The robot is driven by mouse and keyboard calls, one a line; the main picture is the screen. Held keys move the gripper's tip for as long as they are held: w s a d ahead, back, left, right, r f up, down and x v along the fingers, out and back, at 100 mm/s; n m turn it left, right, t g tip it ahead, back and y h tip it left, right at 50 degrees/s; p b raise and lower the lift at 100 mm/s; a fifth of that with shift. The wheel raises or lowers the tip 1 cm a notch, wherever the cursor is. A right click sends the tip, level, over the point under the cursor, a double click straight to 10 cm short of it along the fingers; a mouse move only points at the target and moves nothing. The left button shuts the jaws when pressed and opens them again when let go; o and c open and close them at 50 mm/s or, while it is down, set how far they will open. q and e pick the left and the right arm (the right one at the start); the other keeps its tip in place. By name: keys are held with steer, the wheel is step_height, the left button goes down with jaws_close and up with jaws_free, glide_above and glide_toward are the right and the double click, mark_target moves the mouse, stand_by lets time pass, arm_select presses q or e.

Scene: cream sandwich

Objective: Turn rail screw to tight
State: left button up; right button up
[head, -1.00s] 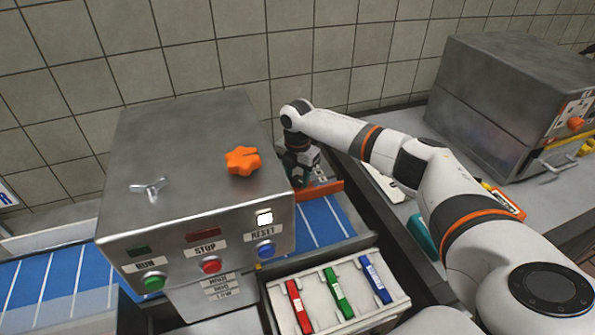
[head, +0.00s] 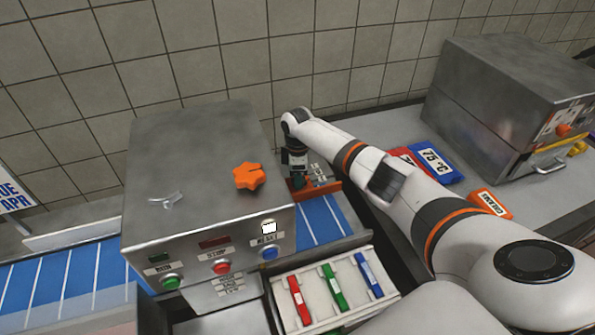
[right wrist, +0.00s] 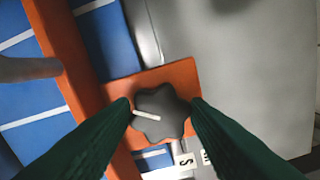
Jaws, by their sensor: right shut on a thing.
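The rail screw is a dark grey lobed knob (right wrist: 160,112) with a white line on its top, seen in the right wrist view. It sits on an orange bracket (right wrist: 182,75) that joins an orange rail (right wrist: 75,60) beside the blue belt. My right gripper (right wrist: 160,108) is shut on the knob, one dark green finger on each side. In the head view my right gripper (head: 298,182) is down at the orange rail (head: 325,190), behind the right side of the steel machine; the knob is hard to make out there. My left gripper is not in view.
A tray (head: 285,285) holds red, green and blue tools. Blue and red signs (head: 435,160) lie on the right bench, near another steel machine (head: 500,100).

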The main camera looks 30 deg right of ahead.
steer(key=m+p, duration=0.2)
steer(key=m, duration=0.4)
steer(key=shift+w+r+m+p, duration=0.1)
steer(key=shift+r+m+p, duration=0.05)
steer(key=shift+m+p, duration=0.2)
steer(key=m, duration=0.2)
steer(key=m+p, duration=0.1)
steer(key=m, duration=0.1)
steer(key=shift+d+m, duration=0.2)
steer(key=shift+m, duration=0.15)
steer(key=shift+m+p, duration=0.3)
steer(key=o, duration=1)
steer(key=shift+c, duration=0.2)
steer(key=shift+r, duration=0.3)
step_height(320, 180, up, 11)
steer(key=b, duration=0.1)
steer(key=shift+r, duration=0.15)
